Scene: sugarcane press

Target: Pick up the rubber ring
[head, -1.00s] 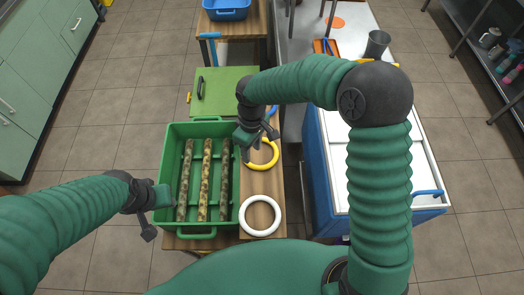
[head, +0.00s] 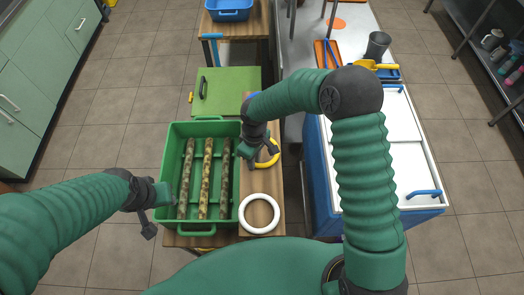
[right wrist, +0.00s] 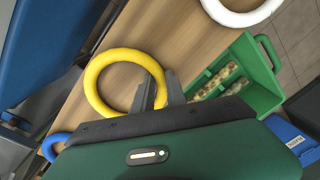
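A yellow ring (head: 272,154) lies on the wooden table, partly hidden by my right gripper (head: 262,158) in the head view. In the right wrist view the yellow ring (right wrist: 92,84) lies flat, and the open fingers of my right gripper (right wrist: 159,92) stand at its rim, one on the inner side and one on the outer side. I cannot tell whether they touch it. A white ring (head: 244,214) lies nearer on the table. A blue ring (right wrist: 53,146) lies partly hidden beyond the yellow one. My left gripper (head: 158,212) is open and empty by the green crate's left side.
The green crate (head: 174,131) holds several sugarcane stalks (head: 206,178) left of the rings. A green board (head: 232,88) lies behind it. A blue-and-white chest (head: 408,165) stands to the right. The wooden table (head: 253,180) is a narrow strip beside the crate.

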